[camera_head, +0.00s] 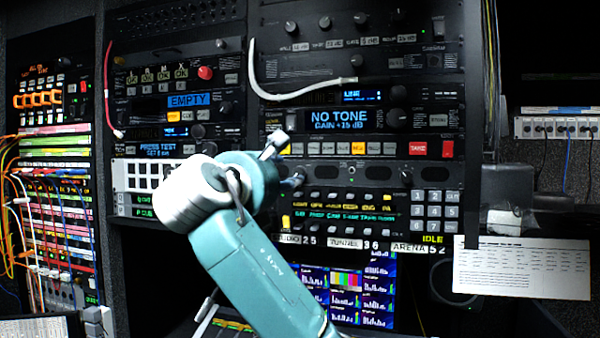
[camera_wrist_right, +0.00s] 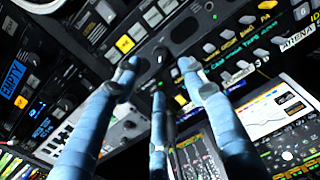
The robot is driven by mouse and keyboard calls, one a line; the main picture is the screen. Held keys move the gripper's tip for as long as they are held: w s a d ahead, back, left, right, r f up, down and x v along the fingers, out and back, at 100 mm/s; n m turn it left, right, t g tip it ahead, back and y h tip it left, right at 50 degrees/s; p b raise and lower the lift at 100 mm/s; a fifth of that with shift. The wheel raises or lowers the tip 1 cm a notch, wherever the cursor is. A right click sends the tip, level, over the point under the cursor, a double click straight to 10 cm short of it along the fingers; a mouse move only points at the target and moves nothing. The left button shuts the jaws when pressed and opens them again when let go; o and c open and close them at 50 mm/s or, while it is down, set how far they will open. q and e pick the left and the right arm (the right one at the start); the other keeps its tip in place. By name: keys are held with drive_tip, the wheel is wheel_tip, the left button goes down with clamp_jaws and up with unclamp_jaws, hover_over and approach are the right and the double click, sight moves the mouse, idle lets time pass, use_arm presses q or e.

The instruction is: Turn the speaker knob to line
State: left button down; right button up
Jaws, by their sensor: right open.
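My right gripper (camera_head: 286,164) reaches from below to the left part of the central rack. Its blue-grey fingers are spread open and empty, also in the wrist view (camera_wrist_right: 159,78). In the wrist view, a dark round knob (camera_wrist_right: 161,53) shows just beyond and between the fingertips; I cannot tell whether they touch it. No readable label or line mark shows at this knob, so I cannot confirm it is the speaker knob. In the head view the gripper largely hides that spot. My left gripper is not in view.
The central rack holds a "NO TONE" display (camera_head: 340,119), a red button (camera_head: 418,148) and a grey keypad (camera_head: 434,210). A white cable (camera_head: 300,92) hangs across it. Below are monitor screens (camera_head: 345,290). A paper sheet (camera_head: 522,267) is at right. Patch cables (camera_head: 20,215) crowd the left.

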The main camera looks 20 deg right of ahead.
sight(298, 172)
drive_tip(key=p+x, duration=0.5)
drive_tip(key=x, duration=0.4)
drive_tip(key=shift+w+d+r, duration=0.1)
drive_tip(key=shift+w+d, duration=0.1)
drive_tip(key=shift+w, duration=0.1)
drive_tip(key=shift+w+d+p, duration=0.2)
drive_tip(key=shift+w+p, duration=0.15)
drive_tip(key=shift+w, duration=0.05)
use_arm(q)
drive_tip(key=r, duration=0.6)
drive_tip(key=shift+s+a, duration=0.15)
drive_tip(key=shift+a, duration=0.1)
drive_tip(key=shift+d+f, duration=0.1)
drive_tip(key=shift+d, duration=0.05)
use_arm(e)
clamp_jaws()
